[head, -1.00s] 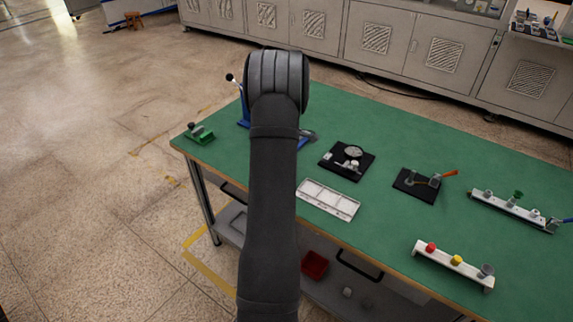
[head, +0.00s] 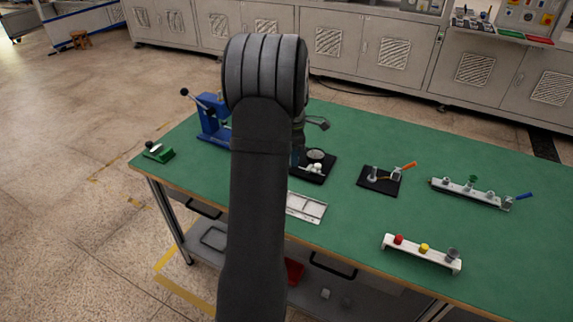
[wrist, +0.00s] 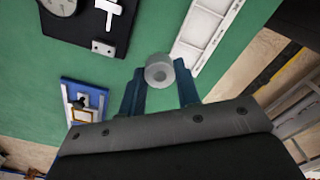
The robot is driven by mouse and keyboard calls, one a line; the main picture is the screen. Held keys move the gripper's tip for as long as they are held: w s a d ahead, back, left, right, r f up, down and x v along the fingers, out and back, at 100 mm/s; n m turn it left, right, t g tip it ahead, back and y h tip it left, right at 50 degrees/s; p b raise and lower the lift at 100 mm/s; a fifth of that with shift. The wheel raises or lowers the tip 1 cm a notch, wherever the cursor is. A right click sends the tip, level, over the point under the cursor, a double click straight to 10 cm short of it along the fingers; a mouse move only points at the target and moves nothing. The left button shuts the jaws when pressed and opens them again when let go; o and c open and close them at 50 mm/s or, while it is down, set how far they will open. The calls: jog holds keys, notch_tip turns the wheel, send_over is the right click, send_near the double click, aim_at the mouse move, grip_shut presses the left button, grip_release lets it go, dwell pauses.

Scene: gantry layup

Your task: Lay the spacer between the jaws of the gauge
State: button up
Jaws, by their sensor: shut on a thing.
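The spacer (wrist: 158,72) is a short grey cylinder with a round mark in its end face. In the wrist view it sits between the two blue fingers of my gripper (wrist: 160,84), which is shut on it. The gauge (head: 315,157) looks to be the black plate with a round dial and pale metal parts, just right of my arm in the head view. In the wrist view its plate (wrist: 84,30) is at the upper left, apart from the spacer. My arm hides most of the gripper in the head view. The gap between the jaws is not clear.
A white compartment tray (head: 307,207) lies at the table's front edge. A blue press-like device (head: 213,122) and a green fixture (head: 159,152) stand left. A black plate with an orange-handled clamp (head: 380,180) and two white racks (head: 422,254) are right. Green tabletop lies between them.

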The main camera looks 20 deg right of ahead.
jog(key=s+d+m, duration=0.2)
jog(key=d+m, duration=0.2)
jog(key=d, duration=0.7)
jog(key=w+a+f, duration=0.1)
jog(key=w+f, duration=0.1)
jog(key=w, duration=0.1)
jog(key=w+a+f, duration=0.2)
jog(key=w, duration=0.1)
jog(key=w+a+f, duration=0.2)
jog(key=w, duration=0.1)
jog(key=shift+w+a, duration=0.25)
jog(key=shift+f, duration=2)
jog(key=shift+f, duration=0.1)
jog(key=o, duration=1)
jog(key=shift+c, duration=0.2)
notch_tip(320, 180, up, 12)
